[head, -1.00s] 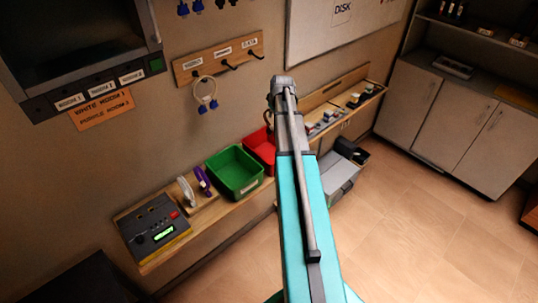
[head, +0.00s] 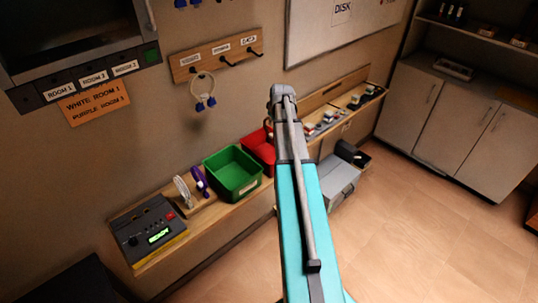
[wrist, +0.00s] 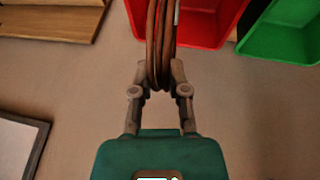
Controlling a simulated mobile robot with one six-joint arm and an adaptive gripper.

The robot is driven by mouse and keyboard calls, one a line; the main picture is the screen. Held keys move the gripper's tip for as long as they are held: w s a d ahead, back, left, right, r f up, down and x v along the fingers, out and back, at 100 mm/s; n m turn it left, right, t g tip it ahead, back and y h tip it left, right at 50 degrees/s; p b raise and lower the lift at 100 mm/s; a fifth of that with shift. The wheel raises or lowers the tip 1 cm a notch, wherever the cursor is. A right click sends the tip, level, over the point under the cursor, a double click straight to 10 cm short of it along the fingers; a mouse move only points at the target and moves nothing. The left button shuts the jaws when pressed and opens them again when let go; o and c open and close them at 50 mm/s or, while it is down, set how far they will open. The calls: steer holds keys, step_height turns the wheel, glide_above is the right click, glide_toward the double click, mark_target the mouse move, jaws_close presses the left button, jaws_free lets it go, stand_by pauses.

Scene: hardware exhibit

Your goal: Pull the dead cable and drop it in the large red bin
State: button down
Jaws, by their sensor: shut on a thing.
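My gripper (wrist: 160,85) is shut on a looped reddish-brown cable (wrist: 153,45) in the wrist view. The loop hangs between the fingers and extends past the top edge of the view. In the head view my arm hides most of the gripper and the cable. The red bin (head: 259,150) sits on the wall shelf beside the green bin, partly behind my arm. In the wrist view the red bin (wrist: 212,22) is close to the cable and overlaps it in the picture. I cannot tell whether the cable is over the bin.
The green bin (head: 232,172) stands left of the red one. A white cable (head: 183,190) and purple cable (head: 200,181) stand beside a tester box (head: 150,232). A white cable with blue plugs (head: 204,90) hangs from a hook rail (head: 216,56). The floor at right is clear.

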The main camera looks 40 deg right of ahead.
steer(key=c, duration=0.5)
jaws_free()
steer(key=shift+c, duration=0.2)
steer(key=s+a+f+g+y+b, duration=0.1)
steer(key=s+a+f+b, duration=0.15)
steer(key=a, duration=0.85)
steer(key=s+a+f+g+y+b, duration=0.1)
steer(key=a+f+b, duration=0.15)
steer(key=a, duration=0.95)
steer(key=s+a+f+g+b, duration=0.1)
steer(key=s+a+f, duration=0.1)
steer(key=s+a, duration=0.4)
steer(key=s+a+f+m+g+b, duration=0.1)
steer(key=s+a, duration=0.5)
steer(key=a, duration=0.8)
step_height(320, 180, down, 2)
steer(key=shift+s+f+m+g+b, duration=0.1)
steer(key=shift+s+m+g+b, duration=0.25)
steer(key=shift+b, duration=0.4)
